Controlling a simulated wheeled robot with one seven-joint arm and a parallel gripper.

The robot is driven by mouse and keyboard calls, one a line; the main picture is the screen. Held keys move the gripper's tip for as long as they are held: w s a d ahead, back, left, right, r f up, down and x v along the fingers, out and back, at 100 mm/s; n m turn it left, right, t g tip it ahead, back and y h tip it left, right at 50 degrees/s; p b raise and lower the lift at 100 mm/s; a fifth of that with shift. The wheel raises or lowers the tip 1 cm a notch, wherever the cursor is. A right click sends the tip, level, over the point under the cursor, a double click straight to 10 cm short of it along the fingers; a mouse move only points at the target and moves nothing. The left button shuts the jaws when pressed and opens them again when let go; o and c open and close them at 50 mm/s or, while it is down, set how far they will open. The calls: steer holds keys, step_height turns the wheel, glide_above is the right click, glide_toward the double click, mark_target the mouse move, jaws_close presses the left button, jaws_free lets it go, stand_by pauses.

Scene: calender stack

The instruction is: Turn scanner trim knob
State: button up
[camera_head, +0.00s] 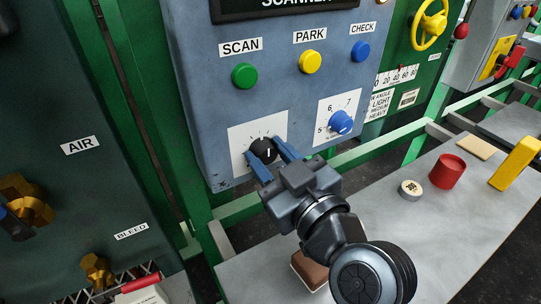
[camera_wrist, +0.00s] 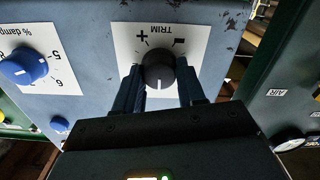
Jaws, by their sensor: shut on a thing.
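The trim knob (camera_head: 263,151) is a black round knob with a white pointer line, on a white plate at the lower left of the blue-grey scanner panel (camera_head: 210,120). In the wrist view the trim knob (camera_wrist: 158,72) sits under the word TRIM with plus and minus marks, its white line toward the picture's bottom. My gripper (camera_head: 270,155) has its two blue fingers on either side of the knob and is shut on it. In the wrist view my gripper (camera_wrist: 160,88) shows one finger at each side of the knob.
A blue damp knob (camera_head: 340,122) is to the right on the panel. Green (camera_head: 244,76), yellow (camera_head: 310,61) and blue (camera_head: 360,51) buttons are above. A grey table (camera_head: 400,235) holds a red cylinder (camera_head: 447,171), a tape roll (camera_head: 411,189) and a yellow block (camera_head: 515,163).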

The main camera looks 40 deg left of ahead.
steer(key=c, duration=0.4)
steer(key=shift+m, duration=0.4)
steer(key=m+p, duration=0.1)
steer(key=m, duration=0.4)
steer(key=shift+w+r+m, duration=0.1)
steer(key=shift+m, duration=0.2)
steer(key=m+p, duration=0.2)
steer(key=m, duration=0.2)
steer(key=shift+m+p, duration=0.9)
steer(key=shift+m, duration=1.2)
